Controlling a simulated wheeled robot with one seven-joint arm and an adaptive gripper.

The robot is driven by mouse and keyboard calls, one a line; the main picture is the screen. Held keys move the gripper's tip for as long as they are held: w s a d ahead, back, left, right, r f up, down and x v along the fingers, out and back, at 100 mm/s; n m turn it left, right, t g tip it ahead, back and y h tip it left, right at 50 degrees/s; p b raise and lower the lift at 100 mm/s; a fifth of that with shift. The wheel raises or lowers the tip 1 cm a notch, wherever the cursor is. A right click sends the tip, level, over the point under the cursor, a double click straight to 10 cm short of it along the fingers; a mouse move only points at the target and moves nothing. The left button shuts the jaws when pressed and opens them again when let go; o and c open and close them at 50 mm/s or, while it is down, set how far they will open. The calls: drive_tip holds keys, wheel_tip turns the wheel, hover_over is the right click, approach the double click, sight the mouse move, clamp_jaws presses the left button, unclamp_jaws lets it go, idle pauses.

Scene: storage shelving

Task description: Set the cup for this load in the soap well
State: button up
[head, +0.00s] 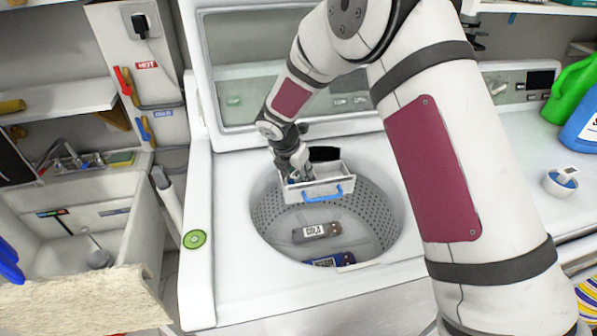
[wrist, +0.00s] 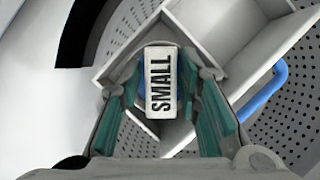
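My gripper (head: 297,174) is down at the white soap drawer (head: 318,188), which hangs over the open washer drum. In the wrist view, its green-padded fingers (wrist: 161,88) are closed on both sides of a small cup whose white tag (wrist: 161,84) reads SMALL. Blue shows around the tag. The drawer (wrist: 225,42) has divider walls, and its blue handle (wrist: 266,88) is to the right. The cup appears over or within a compartment; whether it touches the floor is hidden. In the head view the cup is hidden by my gripper.
Dark blocks labelled COLD (head: 317,232) and MEDIUM (head: 329,260) lie in the drum (head: 380,225). Another cup (head: 560,184) with blue contents and a tag stands on the right surface, near green (head: 568,92) and blue (head: 582,125) bottles. The raised lid (head: 232,60) stands behind the drum.

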drive_tip(key=shift+r, duration=0.1)
idle(0.3)
drive_tip(key=v, duration=1.2)
drive_tip(key=s+d+r+m, duration=1.5)
drive_tip(key=d, duration=0.1)
drive_tip(key=s+d+m+y, duration=0.1)
drive_tip(key=s+d+m, duration=0.1)
drive_tip(key=s+m, duration=0.5)
drive_tip(key=s+d+m+y, duration=0.1)
drive_tip(key=s+d+m, duration=0.1)
drive_tip(key=s+m, duration=0.5)
drive_tip(key=s, duration=0.4)
drive_tip(key=shift+s+r+t+y, duration=0.2)
drive_tip(key=shift+r+t+y, duration=0.1)
drive_tip(key=shift+r+t, duration=0.1)
drive_tip(key=shift+c, duration=0.2)
